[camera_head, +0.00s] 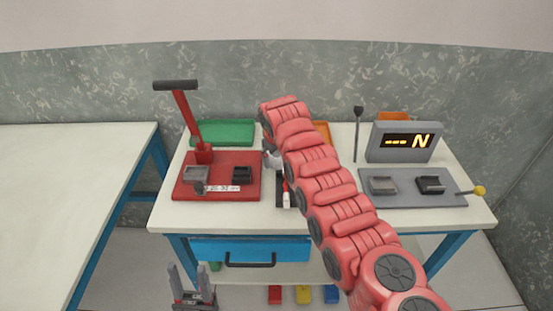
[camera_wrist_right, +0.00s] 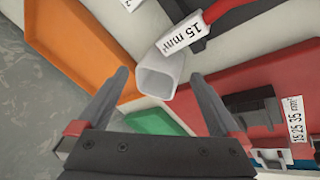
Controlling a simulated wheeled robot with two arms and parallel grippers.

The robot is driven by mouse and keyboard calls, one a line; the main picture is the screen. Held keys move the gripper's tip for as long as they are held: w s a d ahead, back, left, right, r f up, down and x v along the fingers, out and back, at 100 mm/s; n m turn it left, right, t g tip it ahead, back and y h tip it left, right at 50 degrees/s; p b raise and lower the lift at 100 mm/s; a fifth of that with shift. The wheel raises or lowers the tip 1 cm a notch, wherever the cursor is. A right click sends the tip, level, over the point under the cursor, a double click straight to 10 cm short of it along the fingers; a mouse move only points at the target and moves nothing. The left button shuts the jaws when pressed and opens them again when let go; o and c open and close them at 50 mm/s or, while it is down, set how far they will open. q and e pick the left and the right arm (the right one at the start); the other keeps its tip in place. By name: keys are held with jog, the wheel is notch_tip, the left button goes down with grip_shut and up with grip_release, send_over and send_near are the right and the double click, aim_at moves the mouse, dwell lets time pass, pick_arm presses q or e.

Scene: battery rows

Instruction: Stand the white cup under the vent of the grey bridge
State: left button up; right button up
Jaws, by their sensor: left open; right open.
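A white cup (camera_wrist_right: 158,76) with a squared, rounded rim shows in the right wrist view, its open mouth towards the camera. In the head view a small pale shape (camera_head: 272,160) beside my right arm may be the cup; I cannot tell. My right gripper (camera_wrist_right: 160,80) is open, its fingers on either side of the cup in that picture; I see no clear contact. In the head view my right arm hides this gripper. My left gripper (camera_head: 191,282) is open and empty, low in front of the table. I cannot pick out a grey bridge with a vent for certain.
A red base (camera_head: 217,190) with an upright lever (camera_head: 186,115) stands left on the table. A green tray (camera_head: 222,132) and an orange tray (camera_wrist_right: 75,45) lie behind. A grey display unit (camera_head: 385,153) and grey plate (camera_head: 410,200) stand right. A label (camera_wrist_right: 181,38) lies close to the cup.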

jog(key=shift+w+f, duration=0.25)
jog(key=shift+f, duration=0.4)
